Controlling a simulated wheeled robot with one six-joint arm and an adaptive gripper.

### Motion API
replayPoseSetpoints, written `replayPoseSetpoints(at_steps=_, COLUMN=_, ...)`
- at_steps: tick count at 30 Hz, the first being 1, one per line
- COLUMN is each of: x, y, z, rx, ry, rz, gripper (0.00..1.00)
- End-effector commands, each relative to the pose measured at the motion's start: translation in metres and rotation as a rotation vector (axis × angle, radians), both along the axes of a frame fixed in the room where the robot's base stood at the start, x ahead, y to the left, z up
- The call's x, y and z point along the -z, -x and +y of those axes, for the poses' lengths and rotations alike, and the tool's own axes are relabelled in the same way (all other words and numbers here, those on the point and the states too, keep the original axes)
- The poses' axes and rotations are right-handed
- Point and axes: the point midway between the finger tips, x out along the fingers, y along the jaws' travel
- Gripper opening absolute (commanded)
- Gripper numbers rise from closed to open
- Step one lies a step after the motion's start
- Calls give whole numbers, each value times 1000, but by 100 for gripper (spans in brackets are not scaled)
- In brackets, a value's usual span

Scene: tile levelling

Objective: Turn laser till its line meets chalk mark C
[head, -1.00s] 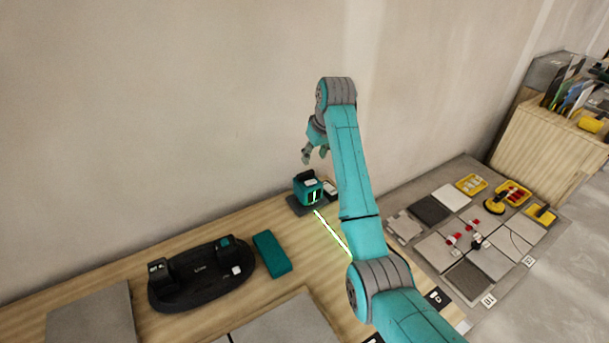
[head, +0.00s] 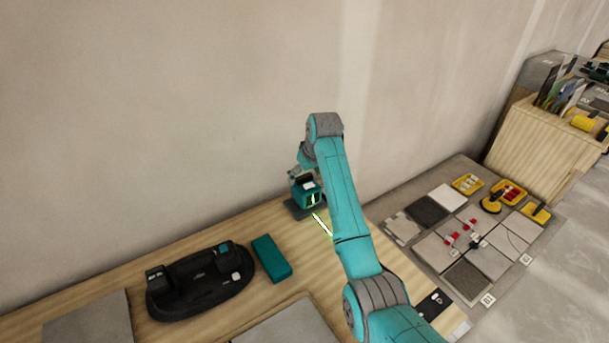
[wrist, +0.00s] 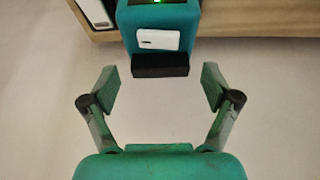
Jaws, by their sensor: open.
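The laser (head: 308,197) is a small teal box with a dark top, standing on a dark plate (head: 297,209) at the wall side of the bench. Its bright green line (head: 322,226) runs across the wood toward the lower right until my arm hides it. In the wrist view the laser (wrist: 186,25) shows a white label and a black block (wrist: 160,66) at its near end. My gripper (wrist: 158,88) is open and empty, its fingers spread to either side just short of that block, not touching. In the head view my gripper (head: 295,172) is right beside the laser. I cannot make out chalk mark C.
A black dock (head: 200,290) and a teal block (head: 271,259) lie left on the bench. A black card (head: 435,304) with a white mark lies near its right end. Grey tiles (head: 466,280) and yellow trays (head: 468,184) are on the floor to the right.

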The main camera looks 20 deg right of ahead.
Motion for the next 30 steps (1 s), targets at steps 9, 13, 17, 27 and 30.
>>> replayPoseSetpoints(at_steps=9, x=5, y=-2, z=1, rx=-1, ry=0, rz=-1, gripper=88)
replayPoseSetpoints(at_steps=13, x=5, y=-2, z=1, rx=-1, ry=0, rz=-1, gripper=70)
replayPoseSetpoints(at_steps=17, x=5, y=-2, z=1, rx=-1, ry=0, rz=-1, gripper=38)
replayPoseSetpoints(at_steps=27, x=5, y=-1, z=1, rx=-65, ry=-1, rz=1, gripper=28)
replayPoseSetpoints(at_steps=30, x=5, y=-1, z=2, rx=-82, ry=0, rz=1, gripper=28)
